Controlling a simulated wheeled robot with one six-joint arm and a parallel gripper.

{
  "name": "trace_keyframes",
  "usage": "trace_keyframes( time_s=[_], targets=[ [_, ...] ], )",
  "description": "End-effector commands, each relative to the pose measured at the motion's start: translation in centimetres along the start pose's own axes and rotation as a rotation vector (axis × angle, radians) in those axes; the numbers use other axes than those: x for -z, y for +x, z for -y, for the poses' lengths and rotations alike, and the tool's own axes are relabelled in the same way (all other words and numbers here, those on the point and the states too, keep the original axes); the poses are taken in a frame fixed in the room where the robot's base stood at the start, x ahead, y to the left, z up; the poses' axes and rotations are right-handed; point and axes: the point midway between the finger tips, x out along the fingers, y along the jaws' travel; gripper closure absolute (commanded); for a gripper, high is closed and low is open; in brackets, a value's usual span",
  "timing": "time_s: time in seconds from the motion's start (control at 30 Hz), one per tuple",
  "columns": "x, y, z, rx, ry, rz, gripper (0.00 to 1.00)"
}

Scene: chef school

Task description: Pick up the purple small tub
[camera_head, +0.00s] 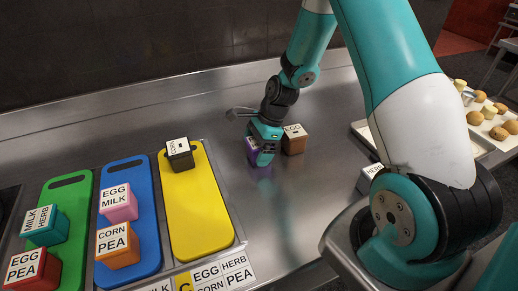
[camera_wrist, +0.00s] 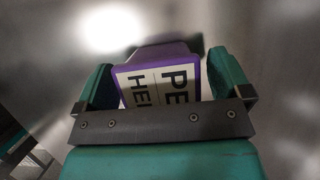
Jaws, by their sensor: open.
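The purple small tub (camera_head: 252,151) stands on the steel counter right of the yellow board, mostly hidden by my gripper in the head view. In the wrist view the purple tub (camera_wrist: 166,54) shows its white top label, partly covered, with "PE" and "HE" readable. My gripper (camera_head: 262,150) is lowered at the tub. In the wrist view its two teal fingers (camera_wrist: 160,85) stand open on the left and right sides of the tub. A small gap shows at the left finger; contact on the right cannot be told.
The yellow board (camera_head: 197,215) bears a dark tub (camera_head: 180,155). Blue (camera_head: 128,178) and green (camera_head: 68,194) boards with tubs lie further left. Bare steel counter is free in front.

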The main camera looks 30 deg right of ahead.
Motion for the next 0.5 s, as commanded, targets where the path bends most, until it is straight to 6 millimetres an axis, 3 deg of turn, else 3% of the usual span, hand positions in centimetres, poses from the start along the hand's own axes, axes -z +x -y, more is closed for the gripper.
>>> trace_keyframes(
  time_s=[0.07,0.3,0.5],
  targets=[
    [0.01,-0.01,0.0,0.0,0.0,0.0,0.07],
    [0.01,-0.03,-0.01,0.0,0.0,0.0,0.62],
    [-0.01,-0.06,0.0,0.0,0.0,0.0,0.64]
  ],
)
